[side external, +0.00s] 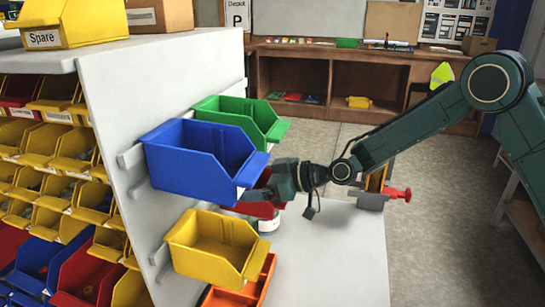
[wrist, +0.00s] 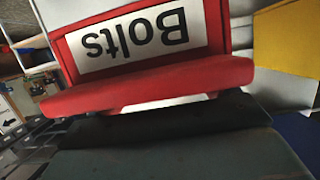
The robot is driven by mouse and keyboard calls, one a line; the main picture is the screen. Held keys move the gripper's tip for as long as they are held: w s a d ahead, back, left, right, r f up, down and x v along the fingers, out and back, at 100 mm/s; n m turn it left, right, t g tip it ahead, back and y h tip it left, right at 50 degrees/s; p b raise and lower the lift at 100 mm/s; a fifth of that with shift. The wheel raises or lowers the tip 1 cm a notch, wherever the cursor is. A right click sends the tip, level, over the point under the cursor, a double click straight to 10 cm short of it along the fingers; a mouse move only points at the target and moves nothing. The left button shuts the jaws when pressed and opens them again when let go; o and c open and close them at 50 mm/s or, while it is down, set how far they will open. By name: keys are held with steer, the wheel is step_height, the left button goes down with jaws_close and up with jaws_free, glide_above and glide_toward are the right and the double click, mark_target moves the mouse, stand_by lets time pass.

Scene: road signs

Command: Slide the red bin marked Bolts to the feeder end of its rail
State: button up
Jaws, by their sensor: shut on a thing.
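The red bin marked Bolts (wrist: 225,72) fills the upper wrist view, its white label upside down. Its front lip lies against the dark jaw of my gripper (wrist: 165,115). In the side external view, only parts of the red bin (side external: 252,210) show, behind the blue bin and my gripper (side external: 262,196). My gripper is shut on the bin's front lip. The fingertips are mostly hidden in the side external view. The rail behind the red bin is hidden, and I cannot tell which end is the feeder end.
A blue bin (side external: 190,170) hangs close by my gripper, with a green bin (side external: 235,108) behind it. A yellow bin (side external: 208,264) and an orange bin (side external: 262,285) sit lower on the white panel (side external: 120,130). A red-handled device (side external: 372,200) stands to the right.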

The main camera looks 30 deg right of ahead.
steer(key=w+d, duration=0.7)
steer(key=shift+d+f, duration=0.15)
steer(key=shift+d, duration=0.25)
stand_by(0.3)
steer(key=shift+w, duration=0.1)
steer(key=o, duration=0.8)
steer(key=shift+o, duration=0.2)
steer(key=shift+a, duration=0.1)
steer(key=shift+r, duration=0.2)
steer(key=v, duration=1.4)
